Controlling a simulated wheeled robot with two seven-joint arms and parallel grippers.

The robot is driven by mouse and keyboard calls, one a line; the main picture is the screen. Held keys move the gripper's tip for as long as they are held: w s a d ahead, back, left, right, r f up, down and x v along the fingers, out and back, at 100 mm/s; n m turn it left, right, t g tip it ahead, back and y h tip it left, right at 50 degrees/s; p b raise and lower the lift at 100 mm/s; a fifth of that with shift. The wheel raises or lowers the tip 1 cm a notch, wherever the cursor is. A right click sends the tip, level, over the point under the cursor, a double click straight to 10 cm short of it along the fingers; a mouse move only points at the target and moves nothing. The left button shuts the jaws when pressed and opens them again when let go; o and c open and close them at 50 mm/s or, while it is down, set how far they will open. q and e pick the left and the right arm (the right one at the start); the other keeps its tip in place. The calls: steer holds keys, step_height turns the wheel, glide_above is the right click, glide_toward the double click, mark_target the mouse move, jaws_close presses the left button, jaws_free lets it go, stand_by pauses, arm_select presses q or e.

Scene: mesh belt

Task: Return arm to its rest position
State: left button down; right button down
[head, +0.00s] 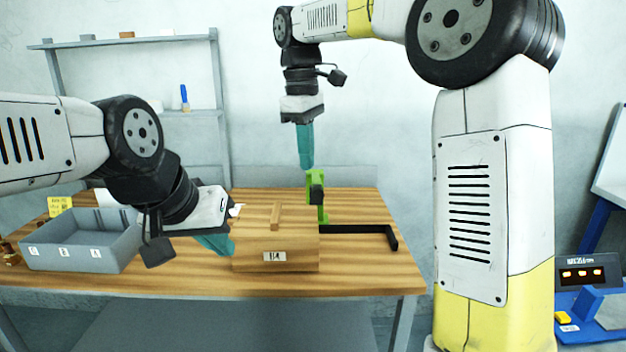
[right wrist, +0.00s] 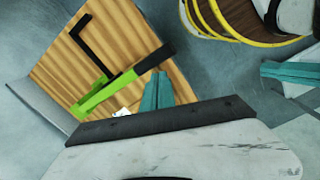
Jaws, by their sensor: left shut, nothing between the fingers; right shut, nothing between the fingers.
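My right gripper (head: 306,165) hangs pointing down above the back of the wooden table (head: 340,275), just over a green upright piece (head: 316,188). Its teal fingers are shut and hold nothing; they also show in the right wrist view (right wrist: 157,92). My left gripper (head: 226,247) reaches in low from the left. Its teal fingers are shut and empty beside the left side of a wooden box (head: 295,248). I cannot tell whether they touch the box. The box has a pale label on its front and a small wooden bar on top.
A grey bin (head: 80,254) with letter labels stands at the table's left, under my left arm. A black L-shaped bar (head: 365,229) lies right of the box. Grey shelves (head: 221,100) stand at the back wall. A blue stand with a display (head: 585,272) is far right.

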steer(key=s+d+m+t+y, duration=0.25)
steer(key=s+d+m, duration=0.35)
steer(key=s+d, duration=0.35)
steer(key=s+d+f+m+t, duration=0.3)
steer(key=s+d+f+m, duration=0.2)
steer(key=s+f, duration=0.3)
steer(key=shift+s+d+f+m, duration=0.2)
steer(key=shift+s+m, duration=0.7)
steer(key=shift+t, duration=0.25)
